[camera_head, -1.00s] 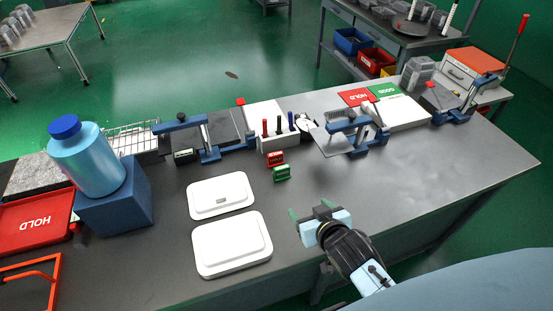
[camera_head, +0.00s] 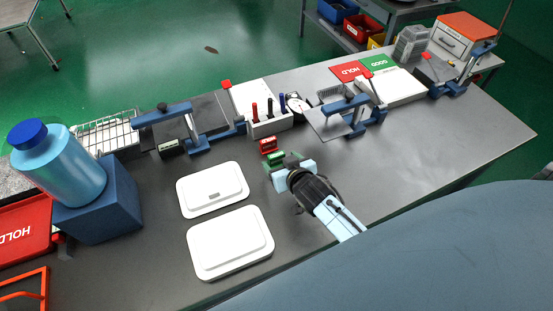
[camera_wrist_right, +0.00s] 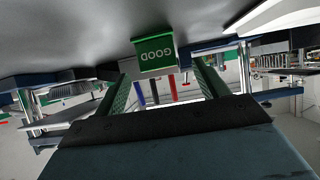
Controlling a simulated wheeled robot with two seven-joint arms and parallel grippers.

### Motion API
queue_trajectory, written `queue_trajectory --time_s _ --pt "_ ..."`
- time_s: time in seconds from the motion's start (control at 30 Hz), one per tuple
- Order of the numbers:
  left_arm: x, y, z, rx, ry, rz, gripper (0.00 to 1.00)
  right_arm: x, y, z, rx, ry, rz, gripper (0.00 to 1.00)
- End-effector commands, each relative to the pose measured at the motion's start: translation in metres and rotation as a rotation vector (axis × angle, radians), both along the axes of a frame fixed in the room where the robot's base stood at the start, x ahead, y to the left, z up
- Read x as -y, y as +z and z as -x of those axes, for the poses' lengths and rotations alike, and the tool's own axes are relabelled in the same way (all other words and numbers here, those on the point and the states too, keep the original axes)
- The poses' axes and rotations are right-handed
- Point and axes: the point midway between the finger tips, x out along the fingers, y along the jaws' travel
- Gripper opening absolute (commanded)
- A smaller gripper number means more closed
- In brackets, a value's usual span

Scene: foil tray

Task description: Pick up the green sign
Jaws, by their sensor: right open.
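The small green sign (camera_head: 275,158) stands on the grey table, just in front of a small red sign (camera_head: 268,146). In the right wrist view the green sign (camera_wrist_right: 155,53) shows the word GOOD and appears upside down. My right gripper (camera_head: 279,166) is at the green sign and partly hides it in the head view. In the wrist view its two green fingers (camera_wrist_right: 160,76) are spread, with the sign between their lines near the tips. No grip on the sign shows. My left gripper is not in view.
A holder with several markers (camera_head: 270,126) stands behind the signs. Two white lidded trays (camera_head: 212,207) (camera_head: 230,267) lie to the left and front. A blue clamp stand (camera_head: 345,105) is at the right. The table right of my right arm is clear.

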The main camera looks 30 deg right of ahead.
Motion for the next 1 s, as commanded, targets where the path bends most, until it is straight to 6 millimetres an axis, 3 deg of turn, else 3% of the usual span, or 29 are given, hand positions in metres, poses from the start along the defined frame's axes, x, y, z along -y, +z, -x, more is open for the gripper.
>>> queue_trajectory --time_s 0.1,0.3,0.67,1.0 --pt "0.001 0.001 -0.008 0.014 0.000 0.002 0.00 0.002 -0.005 -0.014 0.002 0.000 0.001 0.73" --pt "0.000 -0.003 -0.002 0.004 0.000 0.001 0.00 0.004 -0.018 -0.035 0.001 0.000 0.001 0.73" --pt "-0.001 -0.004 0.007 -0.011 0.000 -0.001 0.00 0.004 -0.022 -0.042 0.000 0.001 0.000 0.73" --pt "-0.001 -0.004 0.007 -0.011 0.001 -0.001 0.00 0.004 -0.022 -0.042 0.000 0.001 0.000 0.30"
